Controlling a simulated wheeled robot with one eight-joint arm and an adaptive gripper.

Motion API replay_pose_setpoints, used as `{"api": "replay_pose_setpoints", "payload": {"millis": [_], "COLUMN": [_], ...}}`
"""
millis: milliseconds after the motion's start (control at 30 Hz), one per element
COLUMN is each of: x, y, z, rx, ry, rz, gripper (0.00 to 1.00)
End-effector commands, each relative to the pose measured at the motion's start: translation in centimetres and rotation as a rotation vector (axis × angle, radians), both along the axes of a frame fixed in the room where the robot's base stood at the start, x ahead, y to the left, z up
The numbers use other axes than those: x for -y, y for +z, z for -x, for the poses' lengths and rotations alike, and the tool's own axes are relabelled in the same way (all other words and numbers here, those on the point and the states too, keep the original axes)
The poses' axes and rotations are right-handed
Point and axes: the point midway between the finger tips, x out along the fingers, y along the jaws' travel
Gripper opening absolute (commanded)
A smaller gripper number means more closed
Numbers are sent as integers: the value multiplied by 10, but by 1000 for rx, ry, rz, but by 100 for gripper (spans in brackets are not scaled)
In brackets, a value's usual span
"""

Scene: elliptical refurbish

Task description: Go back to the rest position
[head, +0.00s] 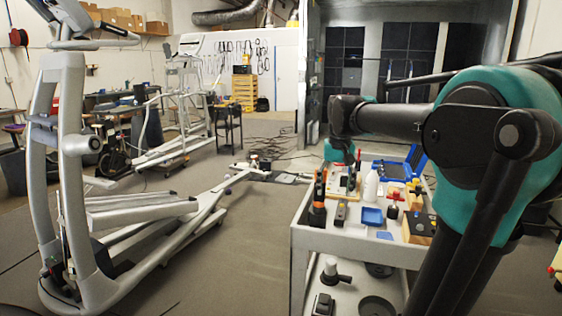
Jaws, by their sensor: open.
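My teal and dark grey arm comes in from the right side of the head view. It reaches left above a grey tool cart (325,241), then bends down over the cart's back left part. The arm ends in a dark and teal wrist there. The jaws of my gripper cannot be made out; they are hidden at or behind the wrist. No object is seen held.
On the cart stand a white bottle (371,186), a blue tray (372,216), an open blue case (398,168) and several tools. A grey elliptical trainer (72,165) fills the left. Clear floor (250,245) lies between trainer and cart.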

Motion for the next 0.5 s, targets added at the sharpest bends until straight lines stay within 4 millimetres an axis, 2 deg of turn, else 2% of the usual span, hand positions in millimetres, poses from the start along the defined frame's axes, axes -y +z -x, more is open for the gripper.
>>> {"api": "replay_pose_setpoints", "payload": {"millis": [167, 300, 400, 500], "x": [9, 17, 21, 24], "y": [-71, -138, -181, -213], "z": [36, 81, 117, 148], "rx": [66, 136, 182, 221], "ry": [20, 39, 54, 65], "rz": [1, 5, 10, 16], "gripper": [64, 64, 64, 64]}}
